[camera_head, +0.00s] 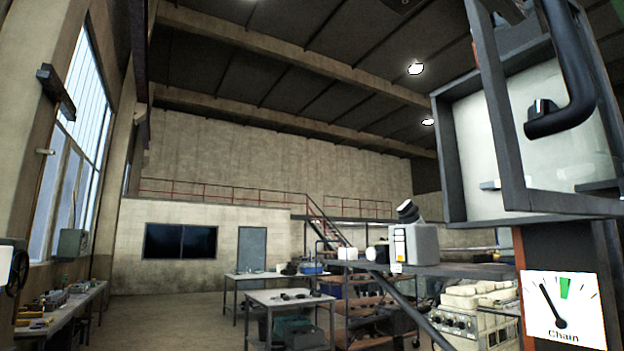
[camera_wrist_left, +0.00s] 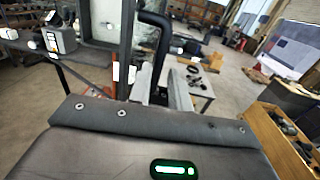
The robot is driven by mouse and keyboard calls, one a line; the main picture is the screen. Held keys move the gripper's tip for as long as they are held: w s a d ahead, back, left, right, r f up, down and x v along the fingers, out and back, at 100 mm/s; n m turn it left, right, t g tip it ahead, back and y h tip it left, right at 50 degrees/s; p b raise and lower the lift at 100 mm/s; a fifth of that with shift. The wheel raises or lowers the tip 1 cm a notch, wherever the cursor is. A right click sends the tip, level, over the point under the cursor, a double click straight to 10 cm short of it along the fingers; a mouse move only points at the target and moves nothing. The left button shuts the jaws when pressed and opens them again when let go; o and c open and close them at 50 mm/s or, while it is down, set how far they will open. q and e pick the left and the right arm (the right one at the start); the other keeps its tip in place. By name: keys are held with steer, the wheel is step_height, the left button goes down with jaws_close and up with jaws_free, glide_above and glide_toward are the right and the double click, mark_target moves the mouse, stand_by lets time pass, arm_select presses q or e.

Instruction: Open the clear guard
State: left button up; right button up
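The clear guard is a dark-framed see-through panel (camera_head: 506,110) at the upper right of the head view. Its frame stands in front of a pale-lined box (camera_head: 449,160) and looks swung out from it. A thick black curved handle (camera_head: 575,75) is on the guard and runs out of the top of the picture. In the left wrist view the handle (camera_wrist_left: 162,42) runs down between the fingers of my left gripper (camera_wrist_left: 160,86), which look closed on it. The exact contact is partly hidden. My left gripper is outside the head view. My right gripper is in neither view.
A gauge marked "Chain" (camera_head: 562,308) sits below the box. A grey machine (camera_head: 414,243) stands on a bench left of it. Work tables (camera_head: 290,298) stand farther back. A wooden crate (camera_wrist_left: 285,140) is at the lower right of the wrist view.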

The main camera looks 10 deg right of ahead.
arm_select(q)
steer(key=shift+b+v, duration=0.55)
steer(key=shift+v, duration=1.55)
